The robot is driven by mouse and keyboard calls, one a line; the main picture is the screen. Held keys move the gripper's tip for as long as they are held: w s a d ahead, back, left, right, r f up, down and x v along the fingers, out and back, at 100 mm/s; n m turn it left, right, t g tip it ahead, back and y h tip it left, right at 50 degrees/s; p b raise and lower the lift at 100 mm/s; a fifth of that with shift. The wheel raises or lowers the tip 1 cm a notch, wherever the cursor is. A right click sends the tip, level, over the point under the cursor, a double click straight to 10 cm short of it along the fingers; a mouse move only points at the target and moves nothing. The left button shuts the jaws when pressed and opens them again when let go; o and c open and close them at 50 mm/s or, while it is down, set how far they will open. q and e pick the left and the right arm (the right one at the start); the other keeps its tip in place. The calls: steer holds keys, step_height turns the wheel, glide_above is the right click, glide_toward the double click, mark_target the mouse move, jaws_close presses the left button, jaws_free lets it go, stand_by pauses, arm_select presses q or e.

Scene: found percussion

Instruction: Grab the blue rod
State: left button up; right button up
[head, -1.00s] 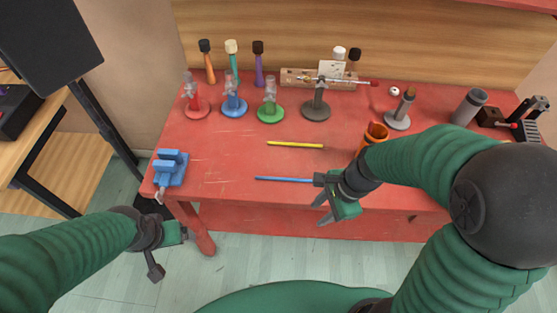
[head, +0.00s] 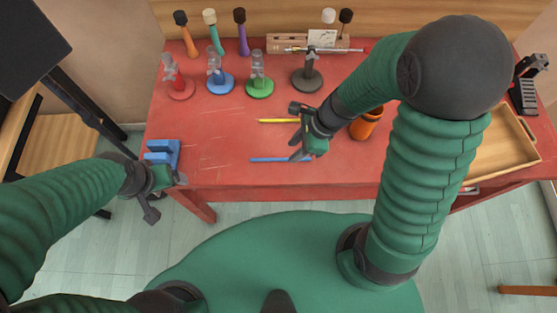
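The blue rod (head: 268,159) lies flat on the red table, near its front edge. A yellow rod (head: 277,121) lies farther back, roughly parallel to it. My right gripper (head: 295,134) is over the table at the right ends of both rods. Its fingers are spread, one near the yellow rod's right end and one near the blue rod's right end, with nothing held between them. The finger partly covers the blue rod's right end, so I cannot tell if they touch. My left gripper (head: 164,197) is open and empty, off the table's front left corner.
A blue vise (head: 162,153) sits at the table's (head: 225,178) front left corner, close to my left gripper. An orange cup (head: 366,124) stands right of my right gripper. Stands with round bases (head: 260,87) line the back. A wooden tray (head: 507,150) is at the right.

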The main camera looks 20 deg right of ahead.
mark_target(281, 159)
steer(key=f, duration=0.1)
steer(key=w+f, duration=0.1)
steer(key=f, duration=0.1)
steer(key=w+f+b, duration=0.1)
steer(key=shift+f, duration=0.4)
steer(key=a+f, duration=0.1)
steer(key=a+f+b, duration=0.1)
steer(key=f, duration=0.1)
steer(key=shift+a+f+b, duration=0.2)
steer(key=shift+b, duration=0.1)
steer(key=shift+w+a+f, duration=0.15)
steer(key=shift+a+f, duration=0.05)
steer(key=shift+w+a, duration=0.1)
steer(key=shift+d, duration=0.3)
steer(key=shift+c, duration=0.8)
steer(key=shift+d, duration=0.25)
jaws_close()
arm_select(q)
steer(key=x, duration=0.3)
steer(key=shift+w+d+f, duration=0.15)
steer(key=shift+d+f, duration=0.2)
steer(key=shift+d, duration=0.05)
arm_select(e)
steer(key=shift+a, duration=0.2)
arm_select(q)
steer(key=shift+a, duration=0.1)
arm_select(e)
steer(key=shift+a, duration=0.1)
